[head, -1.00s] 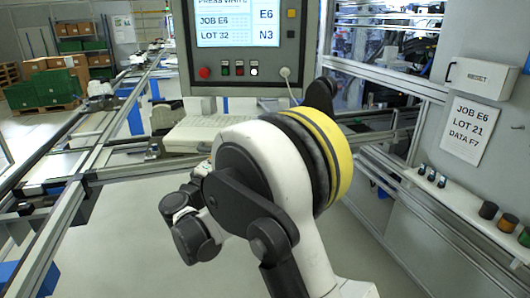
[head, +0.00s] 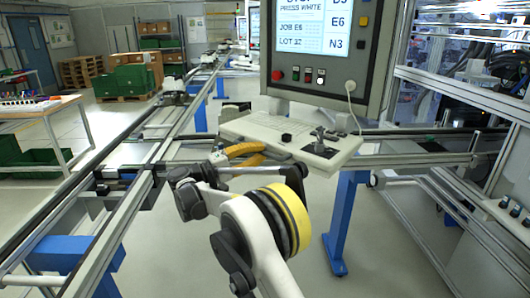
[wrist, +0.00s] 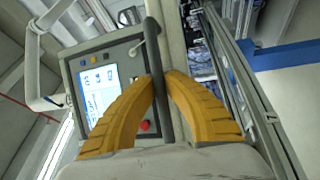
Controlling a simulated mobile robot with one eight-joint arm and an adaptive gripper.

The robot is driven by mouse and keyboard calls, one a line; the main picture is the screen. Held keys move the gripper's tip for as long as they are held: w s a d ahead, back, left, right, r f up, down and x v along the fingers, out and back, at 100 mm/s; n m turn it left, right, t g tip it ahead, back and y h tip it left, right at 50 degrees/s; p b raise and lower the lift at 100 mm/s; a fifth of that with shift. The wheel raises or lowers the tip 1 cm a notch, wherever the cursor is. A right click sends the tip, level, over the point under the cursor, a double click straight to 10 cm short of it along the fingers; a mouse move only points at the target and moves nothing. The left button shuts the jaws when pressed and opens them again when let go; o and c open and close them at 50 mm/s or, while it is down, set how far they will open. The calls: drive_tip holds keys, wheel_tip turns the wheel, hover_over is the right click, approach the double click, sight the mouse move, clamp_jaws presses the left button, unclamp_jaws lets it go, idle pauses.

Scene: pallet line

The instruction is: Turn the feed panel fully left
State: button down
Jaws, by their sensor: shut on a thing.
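The feed panel appears to be the grey screen box (head: 376,75) with the pale console shelf (head: 262,130) below it; no label confirms this. The box has a lit screen (head: 314,27), a red button and several smaller buttons. The shelf carries a black knob and a small joystick (head: 320,140). My gripper (head: 262,153) has its yellow fingers at the shelf's near left edge. In the wrist view my gripper (wrist: 161,82) is shut on a dark grey bar (wrist: 154,45), with one finger on each side. The screen box (wrist: 125,53) stands beyond the fingers there.
A rail conveyor (head: 150,140) runs along the left. An aluminium-framed machine (head: 455,110) closes off the right. A bench (head: 40,110) and green crates are farther left. Some floor between the conveyor and the blue legs is clear.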

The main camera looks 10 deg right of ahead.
drive_tip(key=c, duration=1.4)
unclamp_jaws()
drive_tip(key=v, duration=1.2)
